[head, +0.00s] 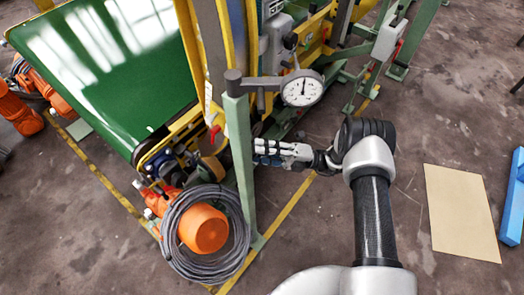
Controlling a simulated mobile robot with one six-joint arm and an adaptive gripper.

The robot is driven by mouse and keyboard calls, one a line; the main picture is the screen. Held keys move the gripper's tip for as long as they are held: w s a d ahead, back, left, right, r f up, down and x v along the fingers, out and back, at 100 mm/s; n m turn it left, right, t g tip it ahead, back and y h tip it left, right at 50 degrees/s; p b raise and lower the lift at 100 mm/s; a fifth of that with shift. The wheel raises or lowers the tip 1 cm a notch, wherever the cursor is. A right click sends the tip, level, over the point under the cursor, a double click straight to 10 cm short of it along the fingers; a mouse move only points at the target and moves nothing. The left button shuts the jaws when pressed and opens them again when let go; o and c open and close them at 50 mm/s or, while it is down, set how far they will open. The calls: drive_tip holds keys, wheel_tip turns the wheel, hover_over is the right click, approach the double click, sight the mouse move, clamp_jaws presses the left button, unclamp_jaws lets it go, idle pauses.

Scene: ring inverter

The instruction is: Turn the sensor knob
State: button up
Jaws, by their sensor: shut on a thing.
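My gripper (262,152) reaches in from the right, low on the yellow machine frame, with its fingers pointing left. Its fingertips end at the edge of the green post (240,160). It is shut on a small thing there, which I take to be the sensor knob. The knob itself cannot be made out, because the fingers and the post cover that spot. How far the knob is turned cannot be seen.
A round dial gauge (302,89) is above my gripper. A green conveyor belt (110,70) runs at upper left. An orange motor (203,229) with coiled grey cable (175,262) is at lower left. A cardboard sheet (461,212) and blue beam (512,205) lie right on open floor.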

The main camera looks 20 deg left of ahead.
drive_tip(key=o, duration=1.1)
